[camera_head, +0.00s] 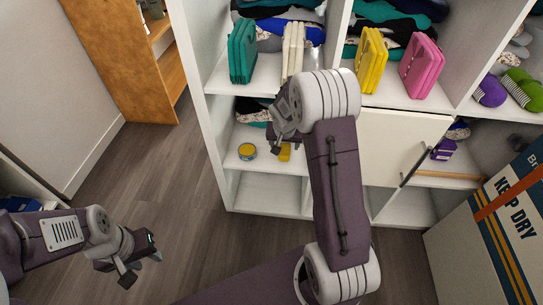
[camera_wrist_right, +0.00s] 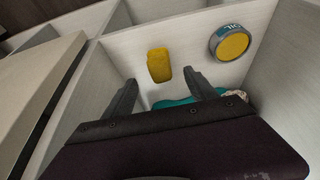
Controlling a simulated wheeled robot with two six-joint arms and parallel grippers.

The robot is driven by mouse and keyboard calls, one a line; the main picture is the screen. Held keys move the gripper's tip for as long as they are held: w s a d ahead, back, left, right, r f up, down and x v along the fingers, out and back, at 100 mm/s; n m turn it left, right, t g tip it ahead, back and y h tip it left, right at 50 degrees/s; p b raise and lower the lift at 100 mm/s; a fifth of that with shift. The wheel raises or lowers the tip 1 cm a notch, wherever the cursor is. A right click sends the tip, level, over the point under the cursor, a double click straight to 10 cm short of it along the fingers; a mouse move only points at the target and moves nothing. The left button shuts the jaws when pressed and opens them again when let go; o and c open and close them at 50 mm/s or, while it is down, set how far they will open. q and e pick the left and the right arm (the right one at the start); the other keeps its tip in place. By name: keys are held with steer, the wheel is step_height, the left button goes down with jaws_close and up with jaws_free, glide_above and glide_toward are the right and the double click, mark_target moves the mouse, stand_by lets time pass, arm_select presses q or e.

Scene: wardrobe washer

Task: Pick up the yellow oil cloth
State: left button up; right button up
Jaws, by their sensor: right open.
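A small yellow cloth (camera_head: 285,152) lies on the middle shelf of the white wardrobe, partly hidden by my right gripper in the head view. In the right wrist view the whole yellow cloth (camera_wrist_right: 159,65) shows, just beyond the fingertips. My right gripper (camera_head: 280,142) reaches into this compartment. It also shows in the right wrist view (camera_wrist_right: 161,88), open and empty, with its fingers apart on either side of the line to the cloth. My left gripper (camera_head: 142,268) hangs open and empty over the floor at lower left.
A round yellow-topped tin (camera_head: 247,151), also in the right wrist view (camera_wrist_right: 232,43), stands beside the cloth. Dark and teal fabric (camera_wrist_right: 178,102) lies in the compartment. A white door (camera_head: 400,146) is to the right, and a box marked KEEP DRY (camera_head: 500,235) stands at right.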

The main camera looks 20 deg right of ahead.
mark_target(285, 151)
steer(key=b+x, duration=0.2)
steer(key=x, duration=0.1)
steer(key=shift+s+d+f, duration=0.1)
steer(key=shift+s+f, duration=0.05)
steer(key=shift+f, duration=0.2)
steer(key=b+x, duration=0.3)
steer(key=x, duration=0.2)
steer(key=shift+w+b, duration=0.25)
steer(key=shift+b, duration=0.05)
steer(key=c, duration=1.4)
